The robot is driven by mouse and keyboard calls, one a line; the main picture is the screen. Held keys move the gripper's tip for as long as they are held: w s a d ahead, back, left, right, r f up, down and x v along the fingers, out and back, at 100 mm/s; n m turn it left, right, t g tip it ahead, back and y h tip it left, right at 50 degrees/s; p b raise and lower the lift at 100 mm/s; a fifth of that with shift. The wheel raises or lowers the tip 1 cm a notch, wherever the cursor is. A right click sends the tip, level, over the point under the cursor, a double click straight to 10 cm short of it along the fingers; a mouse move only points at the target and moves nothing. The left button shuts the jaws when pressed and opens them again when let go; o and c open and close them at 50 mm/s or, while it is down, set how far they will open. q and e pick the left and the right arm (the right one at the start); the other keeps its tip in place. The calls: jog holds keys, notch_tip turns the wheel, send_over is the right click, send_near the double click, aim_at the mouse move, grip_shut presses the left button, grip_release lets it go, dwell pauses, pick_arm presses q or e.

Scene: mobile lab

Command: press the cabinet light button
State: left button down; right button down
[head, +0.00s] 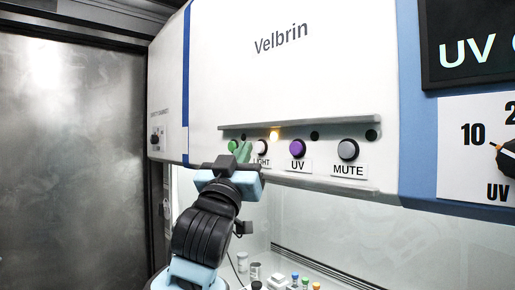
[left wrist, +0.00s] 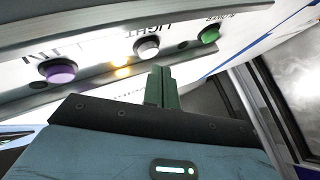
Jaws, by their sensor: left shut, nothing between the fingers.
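The cabinet light button (head: 262,146) is a small pale round button on the white cabinet front, above a label reading LIGHT. My left gripper (head: 243,151) is shut and empty, its green fingers pointing up at the panel just left of that button and partly covering its edge. In the left wrist view the light button (left wrist: 147,47) shows white, and the closed fingertips (left wrist: 161,70) appear just below it, with a small visible gap. A lamp (head: 274,135) at the button's upper right glows amber. My right gripper is not in view.
A green button (head: 233,145) sits left of the fingers; a purple UV button (head: 297,148) and a grey MUTE button (head: 348,150) lie right. Metal ledges (head: 300,183) run above and below the row. Small vials (head: 295,276) stand inside the cabinet below.

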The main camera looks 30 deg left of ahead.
pick_arm(q)
jog(key=shift+w+d, duration=0.1)
jog(key=shift+w, duration=0.15)
dwell(0.4)
jog(key=shift+w, duration=0.15)
jog(key=shift+w+d, duration=0.25)
jog(key=shift+w, duration=0.25)
dwell(0.9)
jog(key=shift+s, duration=0.1)
jog(key=shift+s+a, duration=0.35)
jog(key=shift+s, duration=0.4)
jog(key=shift+s+a, duration=0.3)
jog(key=shift+s, duration=0.5)
jog(key=shift+s+a, duration=0.35)
jog(key=shift+s, duration=0.4)
jog(key=shift+s+a, duration=0.3)
jog(key=shift+s, duration=0.5)
